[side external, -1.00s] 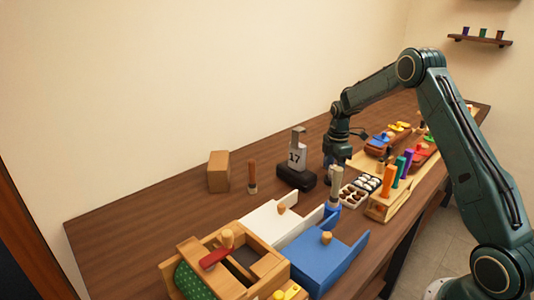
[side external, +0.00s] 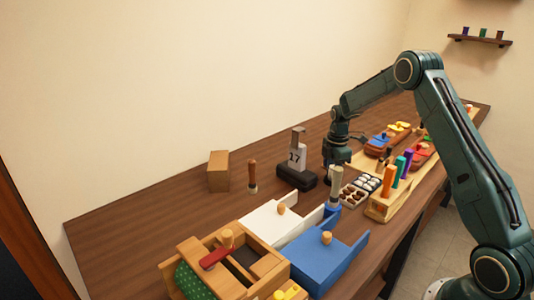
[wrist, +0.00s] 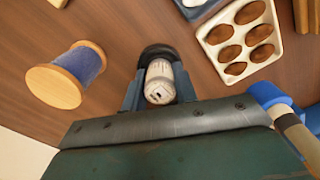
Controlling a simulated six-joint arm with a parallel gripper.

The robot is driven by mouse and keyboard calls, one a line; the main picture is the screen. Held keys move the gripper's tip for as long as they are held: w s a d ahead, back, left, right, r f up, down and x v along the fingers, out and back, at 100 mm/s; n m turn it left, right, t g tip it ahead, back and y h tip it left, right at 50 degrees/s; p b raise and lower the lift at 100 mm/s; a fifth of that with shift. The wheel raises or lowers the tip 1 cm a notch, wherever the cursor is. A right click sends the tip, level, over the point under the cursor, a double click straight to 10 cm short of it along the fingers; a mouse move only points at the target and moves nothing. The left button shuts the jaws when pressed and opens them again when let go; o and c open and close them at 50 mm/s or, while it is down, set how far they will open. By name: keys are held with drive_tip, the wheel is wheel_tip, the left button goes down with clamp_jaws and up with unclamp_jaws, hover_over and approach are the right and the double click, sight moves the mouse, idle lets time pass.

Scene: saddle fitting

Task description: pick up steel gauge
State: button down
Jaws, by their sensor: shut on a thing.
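My gripper (side external: 337,174) is low over the bench, between a grey plate marked 17 and a tray of small pieces. In the wrist view its fingers (wrist: 158,90) are shut on a pale, metallic-looking cylinder (wrist: 159,82) with a small black mark on its end and a dark round part behind it. The side view hides this held piece. I cannot tell for sure that it is the steel gauge. The grey plate (side external: 296,156), with a narrow upright tab, stands in a black block (side external: 296,178), apart from my gripper.
A rack of coloured handles (side external: 384,208) stands to the right. The back left bench is mostly clear.

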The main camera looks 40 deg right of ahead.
drive_tip(key=shift+r, duration=0.2)
wheel_tip(320, 180, up, 20)
drive_tip(key=shift+f, duration=0.15)
idle(0.6)
idle(0.5)
